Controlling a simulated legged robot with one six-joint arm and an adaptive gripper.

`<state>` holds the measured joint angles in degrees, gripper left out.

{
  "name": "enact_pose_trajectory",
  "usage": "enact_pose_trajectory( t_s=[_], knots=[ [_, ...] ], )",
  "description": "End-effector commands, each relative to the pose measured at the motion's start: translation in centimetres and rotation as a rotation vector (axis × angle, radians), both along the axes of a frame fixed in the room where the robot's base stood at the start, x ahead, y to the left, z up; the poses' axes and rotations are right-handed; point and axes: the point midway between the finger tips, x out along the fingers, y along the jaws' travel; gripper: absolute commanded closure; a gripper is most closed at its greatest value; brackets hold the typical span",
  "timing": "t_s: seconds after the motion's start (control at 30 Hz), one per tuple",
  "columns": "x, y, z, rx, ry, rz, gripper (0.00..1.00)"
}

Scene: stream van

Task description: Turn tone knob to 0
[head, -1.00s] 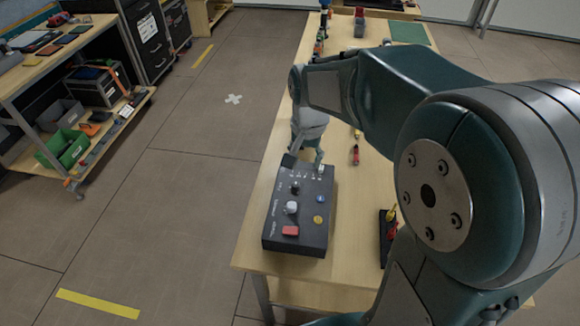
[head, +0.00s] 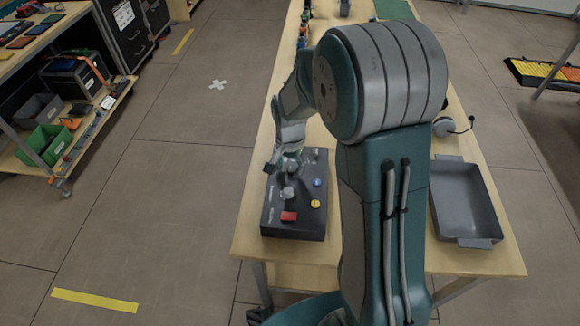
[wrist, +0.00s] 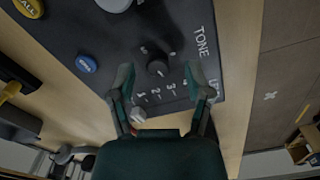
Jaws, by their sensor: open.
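The black control box (head: 268,222) lies on the workbench, left of my arm in the head view. In the wrist view, its dark top panel (wrist: 110,45) carries the word TONE beside a round black knob (wrist: 157,68) with small marks and numbers around it. The knob's pointer is too dim to read. My gripper (wrist: 160,72) is open, with one finger on each side of the knob in the picture; I cannot tell whether either touches it. In the head view, my gripper (head: 284,168) is over the far half of the box and hides the tone knob.
The panel also has a pale knob (head: 287,193), a red button (head: 288,216), a yellow button (head: 315,203) and a blue button (head: 317,182). A small pale switch (wrist: 138,115) shows between my fingers. A grey tray (head: 465,242) is right of my arm.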

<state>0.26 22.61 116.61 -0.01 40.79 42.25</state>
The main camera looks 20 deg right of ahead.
Motion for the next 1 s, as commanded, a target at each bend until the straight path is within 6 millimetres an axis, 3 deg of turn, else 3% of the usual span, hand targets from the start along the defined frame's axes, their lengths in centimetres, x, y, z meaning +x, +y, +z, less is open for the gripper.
enact_pose_trajectory(
  t_s=[0.37,0.4,0.53,1.0],
  knots=[
    [-0.01,-0.08,-0.96,0.001,-0.001,0.0,0.35],
    [-0.01,-0.05,-0.96,0.001,-0.001,0.0,0.44],
    [-0.01,-0.01,-0.95,0.0,0.0,0.0,1.0],
    [-0.05,0.05,-1.05,0.001,0.002,0.045,1.0]
  ],
)
